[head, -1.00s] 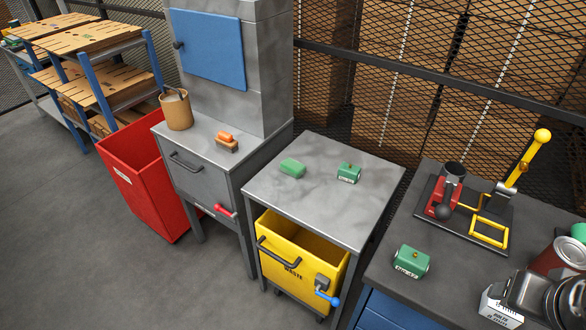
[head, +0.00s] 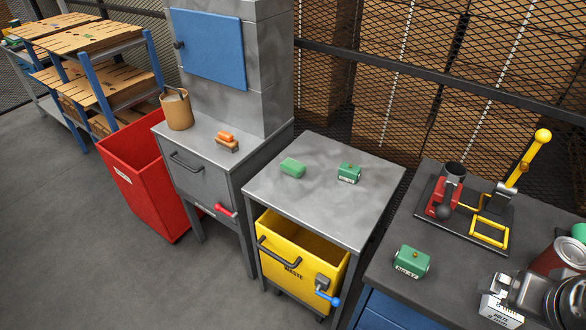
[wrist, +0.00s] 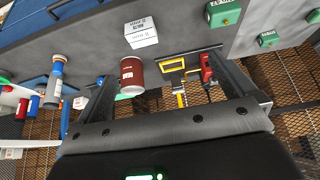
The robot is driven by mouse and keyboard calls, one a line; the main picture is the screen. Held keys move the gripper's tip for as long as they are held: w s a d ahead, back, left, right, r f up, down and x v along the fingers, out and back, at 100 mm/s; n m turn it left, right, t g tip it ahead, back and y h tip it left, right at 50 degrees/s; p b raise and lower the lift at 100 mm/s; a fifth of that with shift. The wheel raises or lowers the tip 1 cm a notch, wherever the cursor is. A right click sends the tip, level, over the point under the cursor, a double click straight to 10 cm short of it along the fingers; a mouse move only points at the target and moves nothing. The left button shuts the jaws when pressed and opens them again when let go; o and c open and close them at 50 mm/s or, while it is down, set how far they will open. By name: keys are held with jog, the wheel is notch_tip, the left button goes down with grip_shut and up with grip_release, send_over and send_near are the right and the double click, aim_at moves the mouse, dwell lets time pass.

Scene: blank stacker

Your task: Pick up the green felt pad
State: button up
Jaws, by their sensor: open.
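The green felt pad (head: 292,167), a small plain green block shape, lies on the grey top of the middle stand (head: 325,205), left of a labelled green block with a knob (head: 349,172). In the wrist view a plain green piece at the right edge (wrist: 314,15) appears to be the pad. My gripper (wrist: 164,70) is open and empty in the wrist view, its two fingers wide apart. It is well away from the pad, over by the dark bench.
Another labelled green block (head: 411,262) sits on the dark bench (head: 440,295), near a red press with a yellow lever (head: 445,205), a red tin (head: 560,258) and a white box (head: 500,308). A yellow waste bin (head: 300,262) is under the stand. The stand's front top is clear.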

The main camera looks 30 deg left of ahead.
jog(key=w+a+r+g, duration=0.1)
jog(key=w+a+r, duration=0.3)
jog(key=w+a, duration=0.55)
jog(key=w+a+r, duration=0.3)
jog(key=w+a, duration=0.3)
jog(key=w, duration=0.7)
jog(key=g, duration=0.1)
send_over(292, 165)
jog(key=f, duration=3)
jog(key=shift+s+d+f, duration=0.15)
jog(key=shift+s+d, duration=0.1)
jog(key=shift+d, duration=0.05)
jog(key=shift+s+a+x, duration=0.1)
jog(key=shift+s+x, duration=0.05)
jog(key=shift+x, duration=0.7)
jog(key=shift+s+a+x, duration=0.15)
jog(key=shift+s+x, duration=0.05)
jog(key=shift+x, duration=0.7)
jog(key=shift+s+a+x, duration=0.1)
jog(key=shift+s+x, duration=0.05)
jog(key=shift+x, duration=0.7)
jog(key=shift+f, duration=0.15)
